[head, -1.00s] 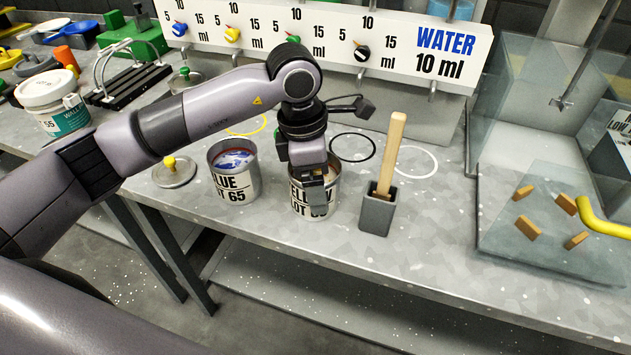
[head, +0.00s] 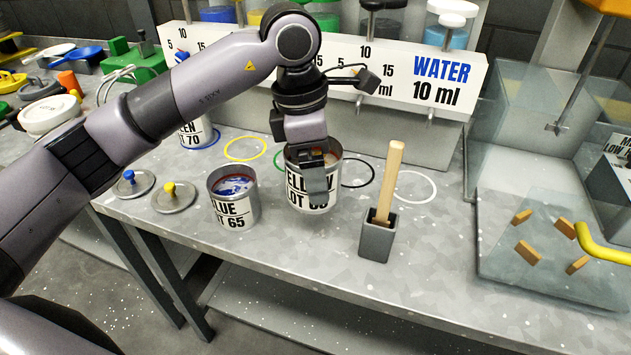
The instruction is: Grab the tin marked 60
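The tin (head: 297,190) has a white label with black letters, partly hidden by a gripper finger; I read "ELLOW LOT" and a number starting with 6, its last digit unclear. My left gripper (head: 316,185) comes down from above and is shut on the near wall of this tin at the rim. The tin is upright and hangs a little above the bench, with a shadow beneath it. My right gripper is not in view.
A blue tin marked LOT 65 (head: 233,208) stands just left of the held tin. A grey holder (head: 377,239) with a wooden-handled tool (head: 391,175) stands close on the right. Lids (head: 172,197) lie at left. A glass-walled box (head: 560,240) is at right.

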